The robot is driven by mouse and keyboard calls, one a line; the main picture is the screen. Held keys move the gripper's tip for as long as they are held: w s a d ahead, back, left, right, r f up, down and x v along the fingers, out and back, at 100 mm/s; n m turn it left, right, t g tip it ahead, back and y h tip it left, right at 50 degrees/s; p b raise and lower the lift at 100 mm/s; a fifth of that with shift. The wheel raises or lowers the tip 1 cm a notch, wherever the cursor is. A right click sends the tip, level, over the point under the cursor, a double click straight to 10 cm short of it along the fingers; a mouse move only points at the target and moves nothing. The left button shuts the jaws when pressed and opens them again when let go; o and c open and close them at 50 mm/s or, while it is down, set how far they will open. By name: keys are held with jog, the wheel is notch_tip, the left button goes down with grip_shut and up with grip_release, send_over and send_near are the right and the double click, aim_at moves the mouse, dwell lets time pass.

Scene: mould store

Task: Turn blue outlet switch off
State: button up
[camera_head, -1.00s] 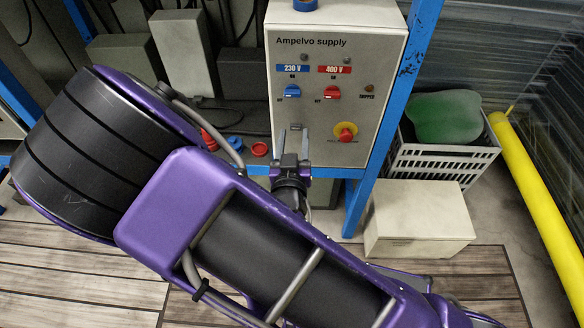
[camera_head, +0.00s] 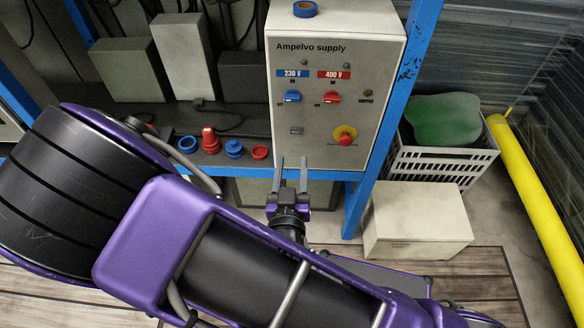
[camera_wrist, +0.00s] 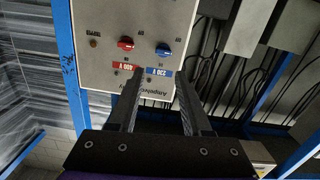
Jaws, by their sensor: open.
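The supply box (camera_head: 380,55), marked "Ampelvo supply", stands on the blue-framed shelf. Its blue switch (camera_head: 292,97) sits under the blue 230 V label, left of the red switch (camera_head: 331,97) under the red 400 V label. My gripper (camera_head: 292,162) is open and empty, below the blue switch near the box's lower edge, apart from the switch. In the wrist view the panel appears upside down. The blue switch (camera_wrist: 163,49) shows beyond and between the two fingers (camera_wrist: 157,85), and the red switch (camera_wrist: 126,43) is left of it.
A red and yellow emergency button (camera_head: 345,137) is low on the panel. Loose red and blue parts (camera_head: 211,140) lie on the shelf left of the box. A blue upright (camera_head: 400,100), a grey crate (camera_head: 440,160) and a yellow pipe (camera_head: 535,195) are at right.

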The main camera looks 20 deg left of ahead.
jog(key=shift+p+v, duration=0.6)
jog(key=shift+v, duration=0.25)
jog(key=shift+w+f, duration=0.1)
